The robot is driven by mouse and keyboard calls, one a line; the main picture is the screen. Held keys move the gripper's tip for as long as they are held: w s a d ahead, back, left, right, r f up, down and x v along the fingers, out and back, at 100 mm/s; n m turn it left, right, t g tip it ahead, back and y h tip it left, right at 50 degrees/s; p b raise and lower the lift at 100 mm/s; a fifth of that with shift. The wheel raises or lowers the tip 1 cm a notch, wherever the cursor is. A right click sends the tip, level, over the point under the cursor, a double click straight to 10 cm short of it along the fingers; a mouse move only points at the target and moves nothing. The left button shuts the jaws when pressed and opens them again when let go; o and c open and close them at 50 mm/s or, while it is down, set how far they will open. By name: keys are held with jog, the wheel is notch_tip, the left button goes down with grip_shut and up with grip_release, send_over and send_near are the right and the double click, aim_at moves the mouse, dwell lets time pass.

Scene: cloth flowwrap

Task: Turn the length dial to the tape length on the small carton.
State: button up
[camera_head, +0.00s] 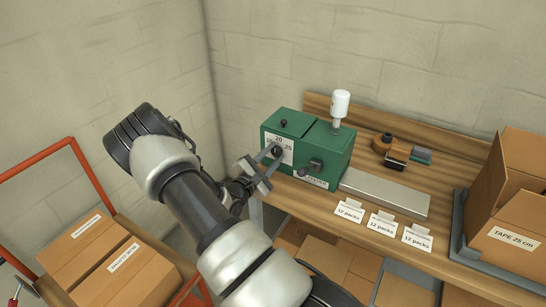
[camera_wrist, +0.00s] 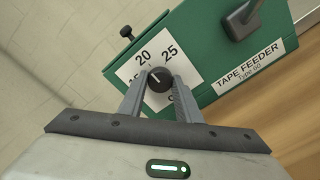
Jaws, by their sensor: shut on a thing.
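The length dial is a dark round knob (camera_wrist: 158,82) on a white scale plate on the green tape feeder (camera_head: 335,150). In the wrist view the scale shows 20 and 25, with other figures partly hidden by my fingers. A short pale mark on the knob points toward the upper left, but the exact value is hard to read. My gripper (camera_head: 270,163) is shut on the knob, one finger on each side; it also shows in the wrist view (camera_wrist: 160,88). An open carton (camera_head: 508,250) at the right has a label reading "TAPE 25 cm".
A tape dispenser (camera_head: 395,150), a metal plate (camera_head: 385,192) and "12 packs" cards (camera_head: 382,222) lie nearby. A red-framed cart (camera_head: 40,165) holds cartons at left.

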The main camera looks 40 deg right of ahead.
dwell(0.5)
jog(key=o, duration=1.1)
jog(key=shift+c, duration=0.2)
jog(key=v, duration=1.7)
jog(key=shift+a, duration=0.2)
jog(key=shift+s, duration=0.15)
